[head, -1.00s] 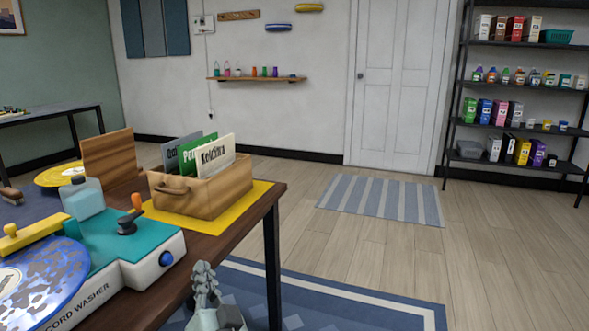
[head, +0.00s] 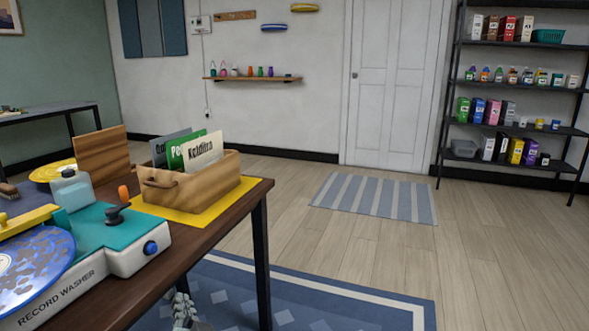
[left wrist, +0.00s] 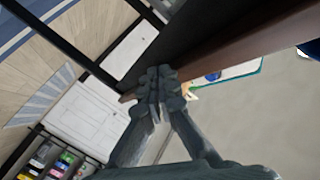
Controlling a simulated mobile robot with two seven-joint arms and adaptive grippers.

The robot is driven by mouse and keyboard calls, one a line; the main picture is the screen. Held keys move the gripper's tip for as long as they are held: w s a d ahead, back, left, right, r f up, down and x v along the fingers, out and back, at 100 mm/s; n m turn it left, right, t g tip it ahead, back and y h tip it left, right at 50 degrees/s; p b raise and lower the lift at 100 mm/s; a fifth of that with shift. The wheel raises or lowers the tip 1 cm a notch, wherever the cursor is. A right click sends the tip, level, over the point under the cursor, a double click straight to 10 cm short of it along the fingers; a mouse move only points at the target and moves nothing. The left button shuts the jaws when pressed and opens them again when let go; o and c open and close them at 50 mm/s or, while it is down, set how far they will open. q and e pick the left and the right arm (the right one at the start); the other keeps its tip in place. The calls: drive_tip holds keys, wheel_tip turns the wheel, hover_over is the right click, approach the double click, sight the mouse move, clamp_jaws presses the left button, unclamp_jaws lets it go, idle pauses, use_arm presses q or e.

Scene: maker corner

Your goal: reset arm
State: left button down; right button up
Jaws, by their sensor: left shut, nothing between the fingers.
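My left gripper (head: 183,304) shows at the bottom edge of the head view, low beside the table's front edge, mostly cut off by the frame. In the left wrist view its grey fingers (left wrist: 157,84) are together with nothing between them. They are close to the dark table edge in that picture; whether they touch it I cannot tell. My right gripper is in neither view.
The brown table (head: 190,243) bears a teal and white record washer (head: 125,254) with a blue disc (head: 35,262), and a wooden crate (head: 205,183) of sleeves on a yellow mat (head: 257,184). A blue rug (head: 335,292) and open floor lie right of the table. A shelf rack (head: 513,88) stands at the back right.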

use_arm(q)
drive_tip(key=s+a+f+g+h, duration=0.1)
drive_tip(key=s+a+f+g, duration=0.3)
drive_tip(key=f, duration=0.5)
drive_tip(key=s+a+f+g+h, duration=0.1)
drive_tip(key=s+a+f+g, duration=0.1)
drive_tip(key=s+f, duration=0.55)
drive_tip(key=s+d+f+g+h, duration=0.1)
drive_tip(key=s+f+g+h, duration=0.3)
drive_tip(key=s+f, duration=0.6)
drive_tip(key=s+g, duration=0.1)
drive_tip(key=s, duration=0.2)
drive_tip(key=shift+s+f+g, duration=0.3)
drive_tip(key=shift+g, duration=0.1)
